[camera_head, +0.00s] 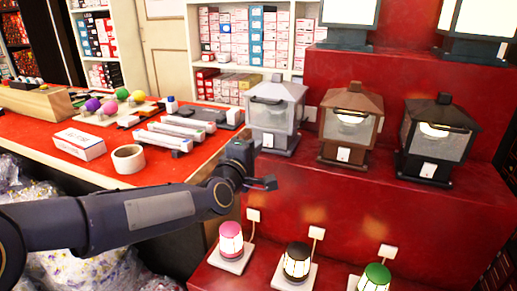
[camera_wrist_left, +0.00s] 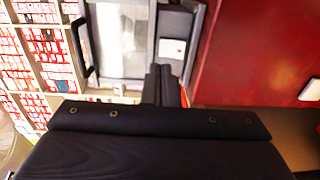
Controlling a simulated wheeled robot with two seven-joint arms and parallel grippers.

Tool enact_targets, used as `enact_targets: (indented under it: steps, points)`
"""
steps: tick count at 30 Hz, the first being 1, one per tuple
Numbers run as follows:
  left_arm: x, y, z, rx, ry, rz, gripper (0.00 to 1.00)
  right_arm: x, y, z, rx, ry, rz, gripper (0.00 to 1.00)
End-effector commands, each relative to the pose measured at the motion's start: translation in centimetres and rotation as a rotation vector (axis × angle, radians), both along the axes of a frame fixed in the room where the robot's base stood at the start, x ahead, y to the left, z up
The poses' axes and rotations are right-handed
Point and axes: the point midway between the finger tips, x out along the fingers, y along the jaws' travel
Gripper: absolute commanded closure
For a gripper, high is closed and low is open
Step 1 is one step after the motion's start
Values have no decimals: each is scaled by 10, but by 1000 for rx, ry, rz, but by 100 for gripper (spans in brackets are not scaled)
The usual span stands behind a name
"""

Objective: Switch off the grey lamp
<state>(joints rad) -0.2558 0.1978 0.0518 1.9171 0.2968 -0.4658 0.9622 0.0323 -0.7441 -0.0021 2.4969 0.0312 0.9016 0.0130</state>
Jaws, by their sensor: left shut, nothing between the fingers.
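The grey lamp (camera_head: 277,110) is a lantern with a pitched roof, standing upright at the left end of the red step. Its glass is pale grey, with no bright glow like that in the black lantern. A white switch plate (camera_head: 267,140) is on its base front and also shows in the left wrist view (camera_wrist_left: 172,48). My left gripper (camera_head: 243,150) is just left of and in front of the lamp's base. Its fingers (camera_wrist_left: 166,84) are shut and empty, close to the switch; I cannot tell whether they touch the lamp. My right gripper is out of view.
A brown lantern (camera_head: 350,125) and a black lantern (camera_head: 436,140) stand to the right. Small pink (camera_head: 231,240), black (camera_head: 297,262) and green (camera_head: 376,277) lamps sit on the lower step. A red table (camera_head: 185,165) with tape and boxes is on the left.

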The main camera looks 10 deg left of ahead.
Motion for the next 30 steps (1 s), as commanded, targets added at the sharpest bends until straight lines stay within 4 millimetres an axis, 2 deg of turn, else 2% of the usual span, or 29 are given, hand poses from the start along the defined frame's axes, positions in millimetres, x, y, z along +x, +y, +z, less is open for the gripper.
enact_targets:
  steps: [9, 13, 18, 30]
  points:
    - [-53, 11, 4, 0, 2, 0, 100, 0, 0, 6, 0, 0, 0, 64]
    - [-70, 14, 5, 2, 3, -1, 100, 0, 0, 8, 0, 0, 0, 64]
    - [-80, 16, 5, 2, 4, -1, 100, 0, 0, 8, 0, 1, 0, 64]
    - [-84, 18, 3, 25, 14, -10, 100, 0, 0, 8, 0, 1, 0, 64]
